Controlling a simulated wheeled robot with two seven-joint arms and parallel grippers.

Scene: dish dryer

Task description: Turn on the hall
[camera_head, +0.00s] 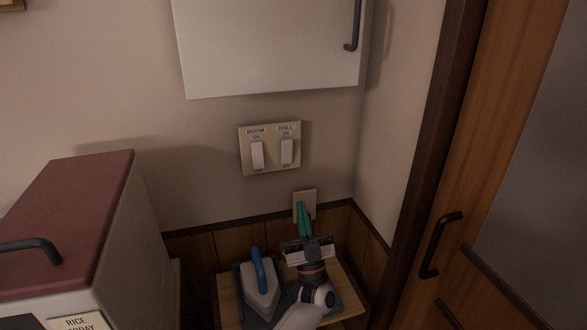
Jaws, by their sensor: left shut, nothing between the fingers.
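A beige switch plate (246,164) is on the wall at the middle of the head view. Its left rocker switch (257,155) is labelled ROOM and its right rocker switch (287,151) is labelled HALL. Each has ON printed above it; the small print below is hard to read. My left gripper (303,206) is below the HALL switch, in front of a small wall plate. Its green fingers are shut together with nothing between them, pointing up, apart from the switch. My right gripper is not in view.
A white cabinet (268,50) hangs above the switches. An iron-like object with a blue handle (258,268) sits on a low stand beside my left arm. A red-topped box (70,215) stands at left, a wooden door (440,230) at right.

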